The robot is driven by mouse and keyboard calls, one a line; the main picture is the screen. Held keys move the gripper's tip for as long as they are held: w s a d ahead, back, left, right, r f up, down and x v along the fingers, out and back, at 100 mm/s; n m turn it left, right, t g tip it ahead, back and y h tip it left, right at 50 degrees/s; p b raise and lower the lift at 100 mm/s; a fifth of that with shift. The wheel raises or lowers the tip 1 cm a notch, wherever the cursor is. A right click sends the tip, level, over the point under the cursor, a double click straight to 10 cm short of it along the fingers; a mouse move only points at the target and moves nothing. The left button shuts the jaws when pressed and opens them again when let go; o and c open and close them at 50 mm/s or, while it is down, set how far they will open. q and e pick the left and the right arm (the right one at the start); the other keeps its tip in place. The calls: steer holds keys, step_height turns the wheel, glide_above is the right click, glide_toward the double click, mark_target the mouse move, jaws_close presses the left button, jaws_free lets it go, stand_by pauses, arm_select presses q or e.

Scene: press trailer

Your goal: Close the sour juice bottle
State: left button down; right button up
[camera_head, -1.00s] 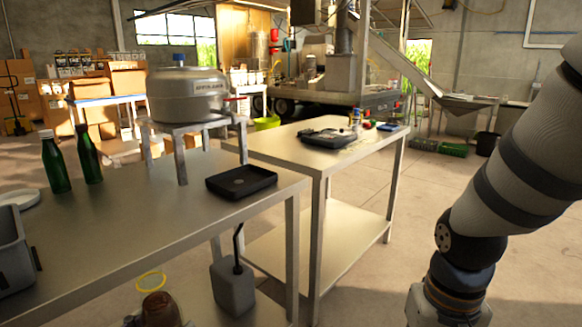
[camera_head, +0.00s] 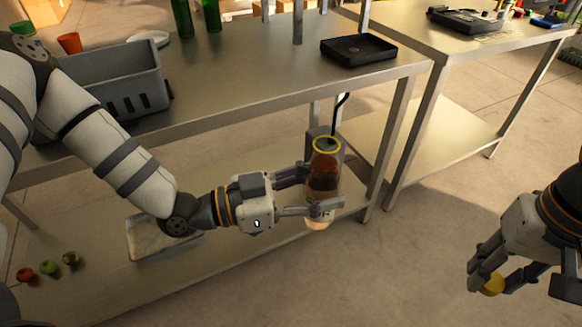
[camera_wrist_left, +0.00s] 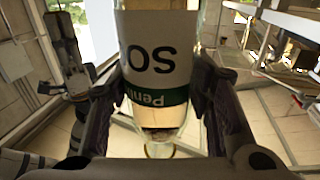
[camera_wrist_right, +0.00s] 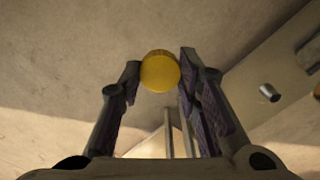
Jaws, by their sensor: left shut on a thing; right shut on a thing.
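The sour juice bottle (camera_head: 325,170) is clear with dark reddish-brown contents and a yellow ring at its open-looking top. My left gripper (camera_head: 312,193) is shut on it from the left and holds it upright in front of the table. In the left wrist view the bottle (camera_wrist_left: 157,65) fills the space between the fingers, its label showing "SO" and a green band. My right gripper (camera_head: 488,275) is at the lower right, apart from the bottle, shut on a yellow cap (camera_head: 492,284). In the right wrist view the round cap (camera_wrist_right: 160,71) sits between the fingertips.
The steel table (camera_head: 250,85) stands behind the bottle, with a grey crate (camera_head: 120,85), a black tray (camera_head: 358,50) and green bottles (camera_head: 211,14). Apples (camera_head: 48,268) lie on its lower shelf. A second table (camera_head: 470,55) is at right. Floor between my grippers is clear.

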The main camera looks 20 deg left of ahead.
arm_select(q)
steer(key=d+m+g, duration=0.1)
steer(key=d+m+g+h, duration=0.1)
steer(key=d+g, duration=0.1)
steer(key=d+m+g+h, duration=0.1)
steer(key=d, duration=0.1)
steer(key=shift+w+f, duration=0.25)
steer(key=shift+w, duration=0.05)
arm_select(e)
steer(key=w+a+r+n, duration=0.2)
steer(key=a+r+n, duration=0.4)
steer(key=a+r, duration=0.4)
steer(key=w+a+r+n, duration=0.3)
steer(key=a+r+n, duration=0.4)
steer(key=a+r, duration=0.4)
steer(key=shift+a, duration=0.7)
steer(key=shift+w, duration=0.1)
steer(key=shift+f, duration=2.05)
